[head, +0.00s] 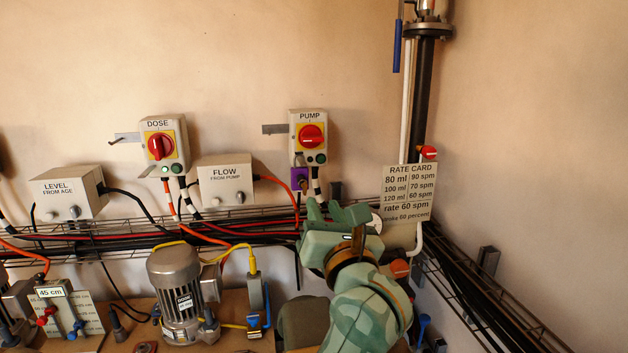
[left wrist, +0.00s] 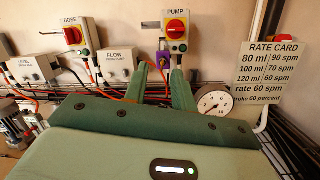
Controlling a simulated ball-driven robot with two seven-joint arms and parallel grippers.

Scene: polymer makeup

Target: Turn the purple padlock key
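The purple padlock (head: 299,179) hangs just under the grey PUMP switch box (head: 309,158) on the wall; a small pale part on its front may be its key, too small to tell how it is turned. My left gripper (head: 324,208) is below and to the right of the padlock in the head view. Its two green fingers (left wrist: 161,80) point toward the padlock, spread apart with nothing between them, apparently short of it. My right gripper is not in view.
A red rotary knob (head: 311,136) sits above the padlock. The FLOW box (head: 226,182) is to the left, the rate card (head: 408,192) to the right. A wire cable tray (head: 170,236) with cables runs below. A round gauge (left wrist: 214,104) is right of the fingers.

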